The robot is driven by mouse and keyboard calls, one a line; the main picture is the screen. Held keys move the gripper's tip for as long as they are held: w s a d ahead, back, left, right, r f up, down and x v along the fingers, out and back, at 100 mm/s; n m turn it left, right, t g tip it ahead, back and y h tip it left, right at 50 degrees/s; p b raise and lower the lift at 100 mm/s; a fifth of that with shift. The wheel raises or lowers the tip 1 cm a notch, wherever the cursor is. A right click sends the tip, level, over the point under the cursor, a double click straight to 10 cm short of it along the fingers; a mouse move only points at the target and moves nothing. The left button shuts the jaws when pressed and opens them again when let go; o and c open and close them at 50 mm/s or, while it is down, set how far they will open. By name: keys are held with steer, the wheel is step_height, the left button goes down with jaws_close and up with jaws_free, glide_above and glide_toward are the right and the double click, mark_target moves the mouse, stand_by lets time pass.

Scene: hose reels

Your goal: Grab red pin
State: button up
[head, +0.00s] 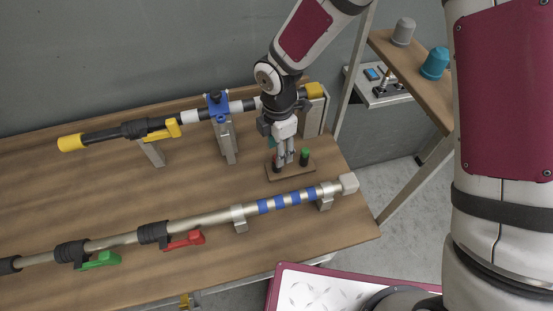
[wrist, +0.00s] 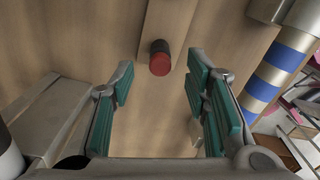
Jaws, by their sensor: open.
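The red pin (wrist: 160,63) has a red top and a dark body. In the wrist view it stands near the top centre, framed between the fingertips and apart from both. My gripper (wrist: 160,88) is open and empty, with teal pads on both sides. In the head view my gripper (head: 284,158) points down over a small brown block (head: 297,173) on the table. The red pin is mostly hidden there behind the fingers. A green-topped pin (head: 304,156) stands on the block, just right of the fingers.
A silver pole with blue bands (head: 275,204) lies on supports in front of the block. A black and white pole with yellow ends (head: 187,117) runs behind it, on metal stands. Bare wooden table (head: 190,190) lies to the left.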

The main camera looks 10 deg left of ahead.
steer(key=shift+f, duration=1.25)
steer(key=shift+c, duration=0.6)
jaws_close()
